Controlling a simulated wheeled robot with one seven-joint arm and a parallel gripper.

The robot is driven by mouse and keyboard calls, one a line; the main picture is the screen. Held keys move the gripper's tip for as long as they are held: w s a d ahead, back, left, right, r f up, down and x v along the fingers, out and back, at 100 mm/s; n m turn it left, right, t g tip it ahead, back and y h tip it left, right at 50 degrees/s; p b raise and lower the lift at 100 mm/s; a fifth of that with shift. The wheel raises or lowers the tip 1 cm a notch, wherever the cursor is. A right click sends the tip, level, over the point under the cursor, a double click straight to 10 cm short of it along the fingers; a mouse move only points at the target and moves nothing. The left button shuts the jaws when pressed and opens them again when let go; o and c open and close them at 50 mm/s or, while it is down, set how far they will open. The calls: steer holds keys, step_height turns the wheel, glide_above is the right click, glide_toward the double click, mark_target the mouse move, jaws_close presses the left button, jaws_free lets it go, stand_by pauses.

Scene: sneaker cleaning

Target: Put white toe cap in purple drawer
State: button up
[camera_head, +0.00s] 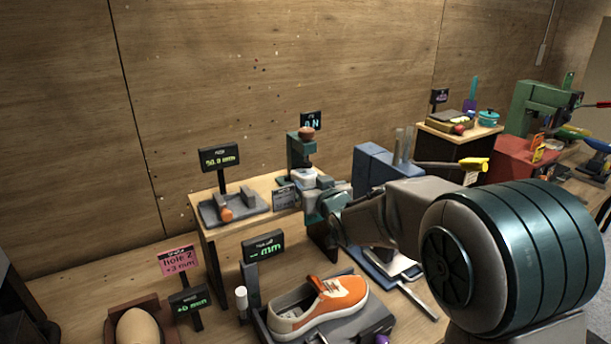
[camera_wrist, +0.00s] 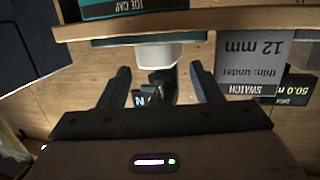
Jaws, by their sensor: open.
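The white toe cap (camera_head: 303,176) sits at the green press (camera_head: 298,152) on the raised wooden shelf. In the wrist view, which looks upside down, the white cap (camera_wrist: 158,56) lies just beyond and between my fingertips. My gripper (camera_wrist: 161,76) is open, with a finger on each side and nothing held. In the head view my gripper (camera_head: 322,203) is at the shelf's right end, close to the cap, and partly hides that area. Whether a finger touches the cap cannot be told. I cannot make out a purple drawer in either view.
A swatch card (camera_wrist: 250,65) stands close to the right finger in the wrist view. A grey gauge (camera_head: 233,207) shares the shelf. An orange sneaker (camera_head: 332,305) lies below, with a blue cabinet (camera_head: 372,168) behind my arm. A small wooden stand (camera_head: 452,137) is farther right.

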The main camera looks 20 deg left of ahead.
mark_target(309, 178)
steer(key=x, duration=0.1)
steer(key=p+x, duration=0.1)
steer(key=x, duration=0.1)
steer(key=shift+w+a+r, duration=0.15)
steer(key=shift+w+r, duration=0.05)
steer(key=shift+w+a+f+p, duration=0.2)
steer(key=shift+w+a+p, duration=0.15)
steer(key=shift+w+p, duration=0.05)
steer(key=c, duration=0.7)
steer(key=shift+r, duration=0.15)
